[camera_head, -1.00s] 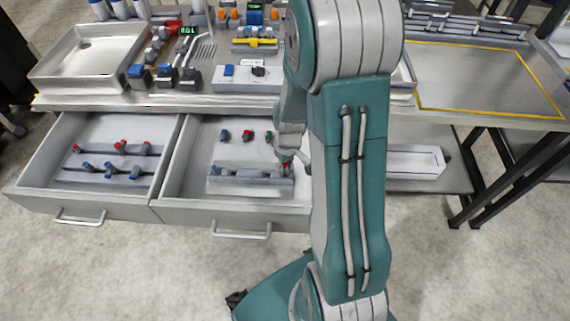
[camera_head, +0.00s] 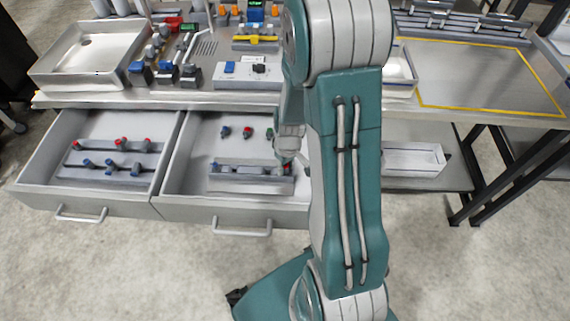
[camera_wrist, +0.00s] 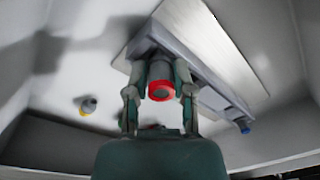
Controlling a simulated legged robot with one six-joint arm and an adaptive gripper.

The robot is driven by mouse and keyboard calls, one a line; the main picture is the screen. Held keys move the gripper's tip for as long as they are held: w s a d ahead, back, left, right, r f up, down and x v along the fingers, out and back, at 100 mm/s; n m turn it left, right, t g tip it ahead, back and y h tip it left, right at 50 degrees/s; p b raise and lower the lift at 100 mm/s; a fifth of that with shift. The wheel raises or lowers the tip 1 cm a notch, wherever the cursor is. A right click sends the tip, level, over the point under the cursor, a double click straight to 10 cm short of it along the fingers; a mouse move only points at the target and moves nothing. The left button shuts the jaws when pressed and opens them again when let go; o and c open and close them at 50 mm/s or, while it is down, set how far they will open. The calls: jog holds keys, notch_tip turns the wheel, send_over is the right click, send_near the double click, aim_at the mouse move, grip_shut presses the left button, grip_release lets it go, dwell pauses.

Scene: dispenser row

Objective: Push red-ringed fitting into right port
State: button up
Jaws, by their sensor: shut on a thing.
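The red-ringed fitting (camera_wrist: 161,90) has a grey body and a red ring facing the wrist camera. My gripper (camera_wrist: 159,74) is shut on it, with one finger on each side. Behind the fitting is the long grey port block (camera_wrist: 208,92); I cannot tell how deep the fitting sits in a port. In the head view, the block (camera_head: 240,175) lies in the right open drawer. My arm hides part of this area.
A loose grey piece with a yellow ring (camera_wrist: 88,105) lies on the drawer floor. Several small fittings (camera_head: 247,132) stand behind the block. The left drawer (camera_head: 110,195) holds racks with red and blue fittings.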

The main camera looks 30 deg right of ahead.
jog(key=shift+s+f, duration=0.2)
jog(key=shift+f, duration=0.35)
jog(key=shift+s+f, duration=0.1)
jog(key=shift+s, duration=0.05)
grip_shut()
jog(key=shift+c, duration=0.5)
grip_release()
jog(key=shift+a, duration=0.1)
jog(key=o, duration=1.3)
jog(key=shift+f, duration=0.1)
jog(key=shift+w, duration=0.25)
jog(key=shift+w+r, duration=0.1)
jog(key=shift+r, duration=0.2)
jog(key=r, duration=1.1)
jog(key=shift+s+d+r, duration=0.2)
jog(key=shift+d+r, duration=0.05)
jog(key=shift+d, duration=0.1)
